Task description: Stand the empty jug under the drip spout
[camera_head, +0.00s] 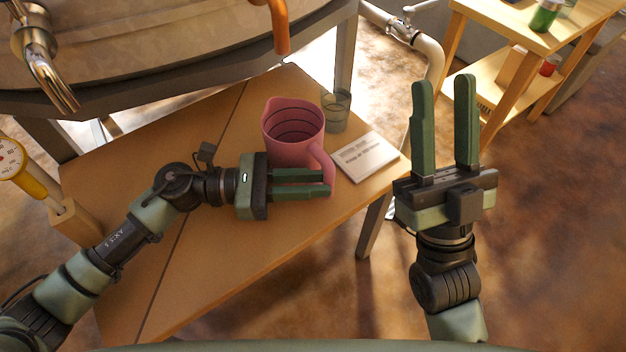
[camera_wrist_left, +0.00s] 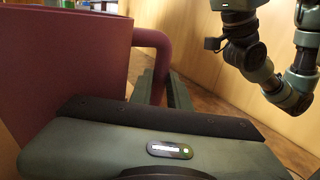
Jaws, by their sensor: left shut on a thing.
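The pink jug (camera_head: 292,126) stands upright on the wooden table, with dark rings inside and no liquid visible. My left gripper (camera_head: 326,184) is shut on its handle at the right side. The jug and handle also show close up in the left wrist view (camera_wrist_left: 65,70). An orange spout (camera_head: 280,28) hangs from the large vessel above and behind the jug. A metal tap (camera_head: 50,70) sticks out of the vessel at the far left. Which of these is the drip spout is not marked. My right gripper (camera_head: 444,85) is open and empty, right of the table.
A clear glass (camera_head: 336,112) stands close behind the jug. A white card (camera_head: 365,157) lies right of the jug. A yellow dial gauge (camera_head: 14,165) is at the left table edge. The table's (camera_head: 215,265) front part is clear. A shelf (camera_head: 505,75) stands at the back right.

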